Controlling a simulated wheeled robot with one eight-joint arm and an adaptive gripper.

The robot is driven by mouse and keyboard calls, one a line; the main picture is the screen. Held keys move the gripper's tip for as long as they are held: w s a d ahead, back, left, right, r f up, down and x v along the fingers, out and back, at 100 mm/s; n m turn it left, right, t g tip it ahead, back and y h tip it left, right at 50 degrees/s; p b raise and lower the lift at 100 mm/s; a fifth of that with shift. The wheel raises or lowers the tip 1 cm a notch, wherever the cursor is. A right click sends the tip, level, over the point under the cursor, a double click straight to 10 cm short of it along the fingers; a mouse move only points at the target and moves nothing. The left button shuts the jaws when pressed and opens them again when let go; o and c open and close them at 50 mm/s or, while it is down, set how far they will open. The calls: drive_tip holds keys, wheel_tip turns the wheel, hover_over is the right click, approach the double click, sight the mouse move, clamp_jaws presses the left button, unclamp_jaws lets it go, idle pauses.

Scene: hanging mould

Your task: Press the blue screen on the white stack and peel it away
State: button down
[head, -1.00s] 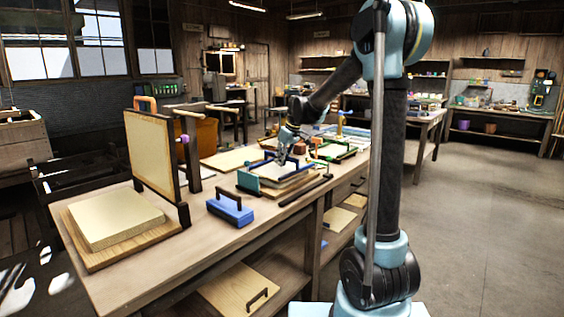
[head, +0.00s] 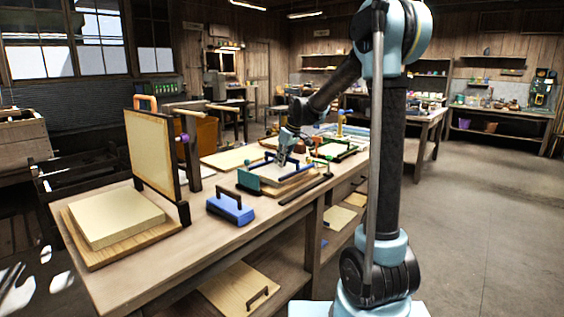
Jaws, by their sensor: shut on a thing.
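In the head view, the blue screen (head: 297,171) is a small flat frame with dark blue bars, lying on or just above a pale stack. The white stack (head: 283,181) rests on a wooden board on the long bench. My gripper (head: 283,162) points down at the screen's left-rear part and is shut, apparently on the blue screen's bar. The fingertips are small and partly merge with the bar, so the exact grip is hard to see. I cannot tell whether the screen touches the whole stack.
A hinged upright frame (head: 153,155) stands left, beside a cream slab (head: 116,217).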

drive_tip(key=shift+s+f, duration=0.1)
drive_tip(key=shift+f, duration=0.35)
idle(1.3)
drive_tip(key=shift+r, duration=1.35)
drive_tip(key=shift+r, duration=3.45)
